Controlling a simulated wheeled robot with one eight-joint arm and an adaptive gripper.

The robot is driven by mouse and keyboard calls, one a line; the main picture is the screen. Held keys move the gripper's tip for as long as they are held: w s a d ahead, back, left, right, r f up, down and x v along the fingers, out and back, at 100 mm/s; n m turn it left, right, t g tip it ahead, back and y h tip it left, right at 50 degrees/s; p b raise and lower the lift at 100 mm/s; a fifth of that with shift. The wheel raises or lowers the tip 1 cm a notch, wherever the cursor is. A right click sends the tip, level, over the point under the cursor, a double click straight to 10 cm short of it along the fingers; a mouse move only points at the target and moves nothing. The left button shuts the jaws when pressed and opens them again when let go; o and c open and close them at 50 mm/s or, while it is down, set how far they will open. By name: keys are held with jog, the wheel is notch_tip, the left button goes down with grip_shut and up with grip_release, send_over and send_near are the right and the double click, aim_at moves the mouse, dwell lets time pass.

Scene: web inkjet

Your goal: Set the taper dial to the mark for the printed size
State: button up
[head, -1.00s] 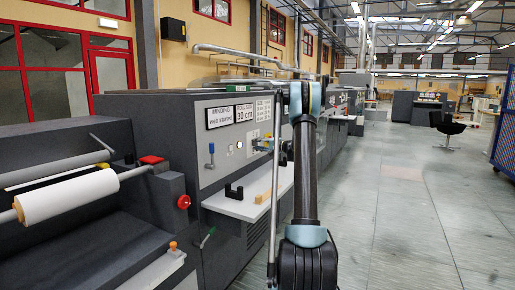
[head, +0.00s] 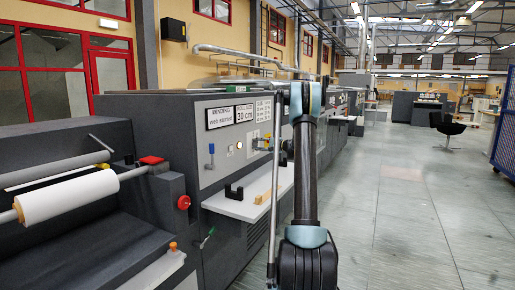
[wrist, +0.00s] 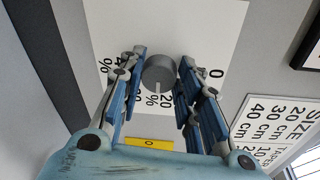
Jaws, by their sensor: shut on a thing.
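The taper dial (wrist: 160,73) is a round grey knob on a white scale plate (wrist: 205,30) marked 0, 20 % and 40 %. A pale line on the knob points toward the 20 % mark. My gripper (wrist: 160,78) has its blue fingers on either side of the knob and is shut on it. In the head view my gripper (head: 262,144) is small at the machine's front panel, and the dial is hard to make out there. The roll size sign (head: 244,113) reads 30 cm. A size and taper chart (wrist: 270,130) is partly cut off in the wrist view.
A yellow label (wrist: 149,142) lies below the dial. A sign (head: 219,117) reads winding, web started. A blue-handled lever (head: 211,152) is left of the dial. A white shelf (head: 235,207) with a black cradle (head: 234,191) juts out below.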

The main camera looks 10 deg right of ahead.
jog(key=o, duration=1)
jog(key=shift+w+d+f, duration=0.1)
jog(key=shift+d+f, duration=0.05)
jog(key=shift+f, duration=0.05)
jog(key=shift+o, duration=0.2)
jog(key=shift+r, duration=0.1)
jog(key=f+v, duration=0.1)
jog(key=v, duration=1)
jog(key=shift+s+d+r, duration=0.3)
jog(key=shift+d+r, duration=0.05)
jog(key=shift+r, duration=0.05)
